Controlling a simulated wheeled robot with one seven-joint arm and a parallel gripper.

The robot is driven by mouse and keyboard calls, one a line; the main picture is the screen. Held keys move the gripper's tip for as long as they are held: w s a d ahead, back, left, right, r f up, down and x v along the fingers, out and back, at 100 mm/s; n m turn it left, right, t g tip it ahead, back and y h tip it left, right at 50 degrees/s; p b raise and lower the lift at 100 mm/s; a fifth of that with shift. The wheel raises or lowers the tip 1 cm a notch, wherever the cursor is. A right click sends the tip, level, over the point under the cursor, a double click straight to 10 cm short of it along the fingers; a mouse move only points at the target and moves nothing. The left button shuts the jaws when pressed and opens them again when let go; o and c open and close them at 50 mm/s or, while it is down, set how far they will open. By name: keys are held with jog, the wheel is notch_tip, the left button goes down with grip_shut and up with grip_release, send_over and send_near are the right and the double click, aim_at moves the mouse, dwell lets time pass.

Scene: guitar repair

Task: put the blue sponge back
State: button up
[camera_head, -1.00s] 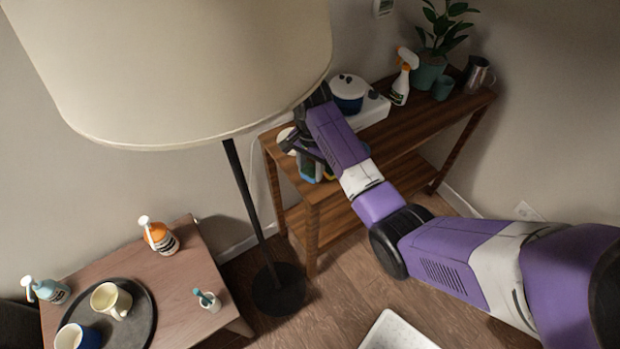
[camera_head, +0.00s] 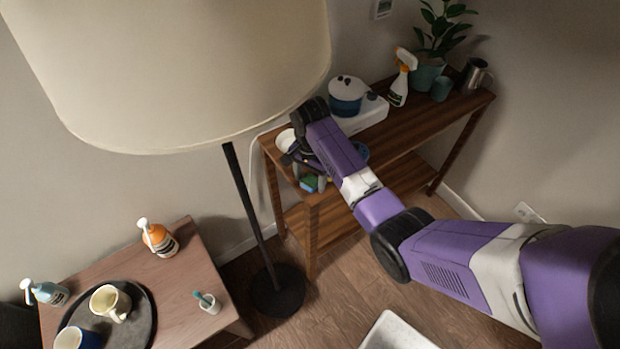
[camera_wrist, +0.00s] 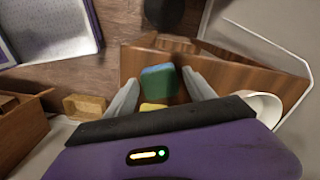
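The blue sponge (camera_wrist: 158,82), blue on one face and green on another, rests near the corner of the wooden shelf's top (camera_wrist: 225,75). It also shows just below my gripper in the head view (camera_head: 309,184). My gripper (camera_wrist: 160,78) is open, with one finger on each side of the sponge and a small gap visible on both sides. A yellow piece (camera_wrist: 152,107) lies closer to my palm, partly hidden by it. In the head view my wrist hides much of this corner.
A white bowl (camera_wrist: 264,106) sits beside the right finger. A floor lamp (camera_head: 262,215) stands close on the left. A low table (camera_head: 185,290) holds a tray with mugs.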

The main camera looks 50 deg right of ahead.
aim_at(310, 179)
notch_tip(310, 179, up, 12)
jog(key=p, duration=0.2)
jog(key=shift+r, duration=0.2)
dwell(0.3)
